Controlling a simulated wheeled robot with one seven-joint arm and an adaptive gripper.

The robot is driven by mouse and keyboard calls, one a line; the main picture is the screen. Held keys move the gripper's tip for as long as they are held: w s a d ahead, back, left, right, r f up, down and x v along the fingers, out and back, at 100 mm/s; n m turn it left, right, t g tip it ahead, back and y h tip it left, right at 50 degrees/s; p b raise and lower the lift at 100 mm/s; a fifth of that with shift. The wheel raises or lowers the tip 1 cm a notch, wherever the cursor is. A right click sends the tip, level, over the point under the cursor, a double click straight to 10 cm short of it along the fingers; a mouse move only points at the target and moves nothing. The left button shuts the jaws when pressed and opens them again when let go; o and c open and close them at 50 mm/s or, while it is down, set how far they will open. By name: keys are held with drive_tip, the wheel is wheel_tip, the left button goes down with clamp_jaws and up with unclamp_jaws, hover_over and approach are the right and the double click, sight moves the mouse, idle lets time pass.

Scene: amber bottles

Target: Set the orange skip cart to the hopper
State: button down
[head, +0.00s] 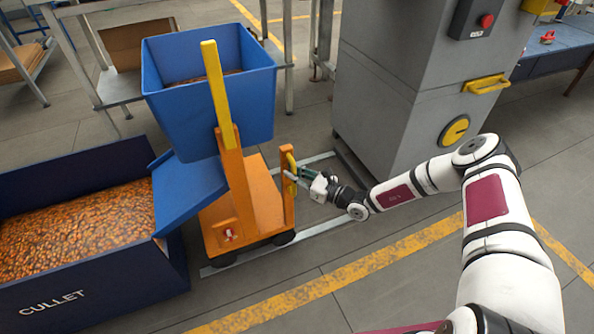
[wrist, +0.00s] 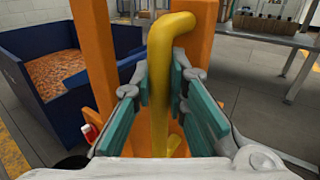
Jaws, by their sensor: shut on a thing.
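The orange skip cart (head: 265,195) stands on floor rails in the middle of the head view. It carries a blue tub (head: 205,115), which looks level, and a tall yellow bar (head: 216,85). A blue chute (head: 188,195) slopes from the cart's left side to the rim of the dark blue hopper marked CULLET (head: 100,285). My gripper (head: 296,175) is at the orange post on the cart's right side. In the wrist view its green-padded fingers (wrist: 160,85) are shut around a bent yellow handle (wrist: 172,28). The handle's lower part is partly hidden.
Two grey rails (head: 330,220) run along the floor under the cart. A grey machine cabinet (head: 390,90) stands close behind my forearm. A metal table (head: 125,90) stands behind the tub. The floor in front, around the yellow line (head: 310,290), is clear.

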drive_tip(key=shift+s+a, duration=0.25)
drive_tip(key=shift+a, duration=0.1)
drive_tip(key=c, duration=1.6)
unclamp_jaws()
drive_tip(key=shift+o, duration=0.2)
drive_tip(key=shift+w+d, duration=0.1)
drive_tip(key=shift+d, duration=0.05)
drive_tip(key=v, duration=1.1)
drive_tip(key=shift+s+d, duration=0.25)
drive_tip(key=shift+d, duration=0.1)
drive_tip(key=shift+r, duration=0.1)
